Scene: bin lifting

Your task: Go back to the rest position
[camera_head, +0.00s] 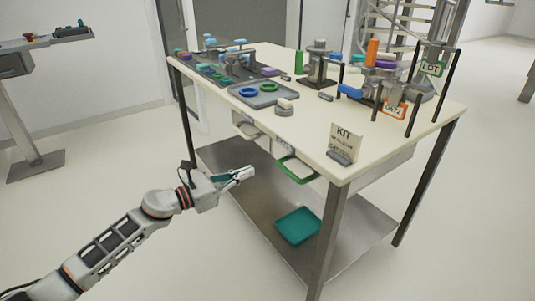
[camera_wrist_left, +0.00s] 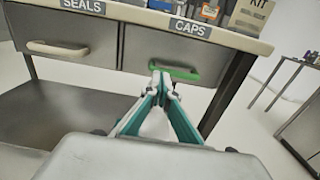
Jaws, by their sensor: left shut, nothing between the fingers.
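My left gripper (camera_head: 240,174) reaches in from the left in the head view, in front of the workbench and apart from it. In the left wrist view its teal and white fingers (camera_wrist_left: 160,78) meet at the tips, shut and empty. They point at the drawer labelled CAPS (camera_wrist_left: 150,52), which is shut and has a green handle (camera_wrist_left: 183,76); the fingertips overlap the handle's left end in that view. The green handle also shows in the head view (camera_head: 296,170), right of the gripper. My right gripper is not in view.
The workbench top (camera_head: 300,112) carries trays, rings, a KIT sign (camera_head: 344,143) and small fixtures. A teal bin (camera_head: 298,226) lies on the lower shelf. The SEALS drawer (camera_wrist_left: 75,45) has a pale handle. A grey side stand (camera_head: 40,50) is at far left. Floor in front is clear.

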